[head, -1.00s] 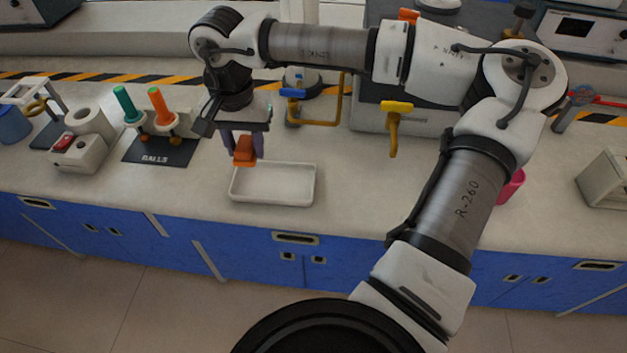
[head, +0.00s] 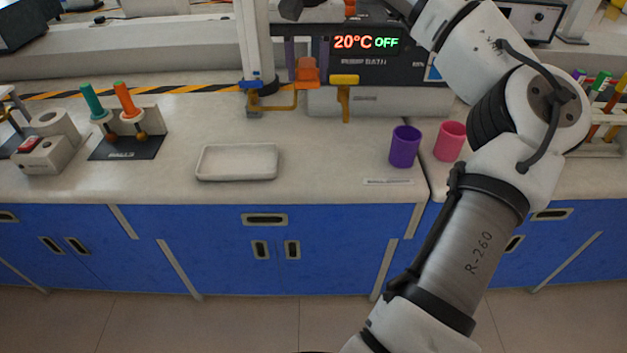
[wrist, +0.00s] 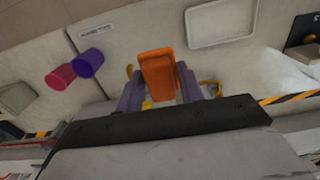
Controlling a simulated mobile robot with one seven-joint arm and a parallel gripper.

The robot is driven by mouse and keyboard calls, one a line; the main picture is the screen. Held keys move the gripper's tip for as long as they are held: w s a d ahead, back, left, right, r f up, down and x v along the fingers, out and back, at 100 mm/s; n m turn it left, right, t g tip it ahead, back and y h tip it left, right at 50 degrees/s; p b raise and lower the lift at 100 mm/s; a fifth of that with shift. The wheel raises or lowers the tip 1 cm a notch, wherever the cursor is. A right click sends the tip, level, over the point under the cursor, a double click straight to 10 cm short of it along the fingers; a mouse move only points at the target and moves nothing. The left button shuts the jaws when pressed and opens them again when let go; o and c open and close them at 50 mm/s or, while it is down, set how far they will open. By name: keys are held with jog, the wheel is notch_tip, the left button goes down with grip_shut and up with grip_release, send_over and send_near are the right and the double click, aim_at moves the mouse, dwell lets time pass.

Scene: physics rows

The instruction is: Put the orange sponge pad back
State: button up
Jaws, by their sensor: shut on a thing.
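The orange sponge pad (head: 306,75) is held between the purple fingers of my gripper (head: 306,66), up in the air in front of the water bath. The wrist view shows the same pad (wrist: 158,66) between the two fingers of my gripper (wrist: 158,88). It sticks out past the fingertips and is clear of the bench. A white shallow tray (head: 237,178) lies on the bench to the lower left of the gripper and looks empty. The tray also shows at the top of the wrist view (wrist: 222,40).
The water bath display (head: 366,43) is behind the gripper, with a yellow tap (head: 344,90) and yellow pipe below. Purple cup (head: 405,146) and pink cup (head: 450,141) stand right. A black mat (head: 125,148) with green and orange handles is left. Bench around the tray is clear.

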aim_at(311, 167)
jog(key=shift+d+f, duration=0.15)
jog(key=shift+d, duration=0.1)
notch_tip(311, 167, down, 19)
jog(key=shift+f, duration=0.2)
jog(key=shift+f+b, duration=0.1)
jog(key=shift+b, duration=0.25)
jog(key=shift+f, duration=0.15)
jog(key=o, duration=0.9)
jog(key=shift+o, duration=0.2)
notch_tip(311, 167, up, 12)
jog(key=shift+r, duration=0.25)
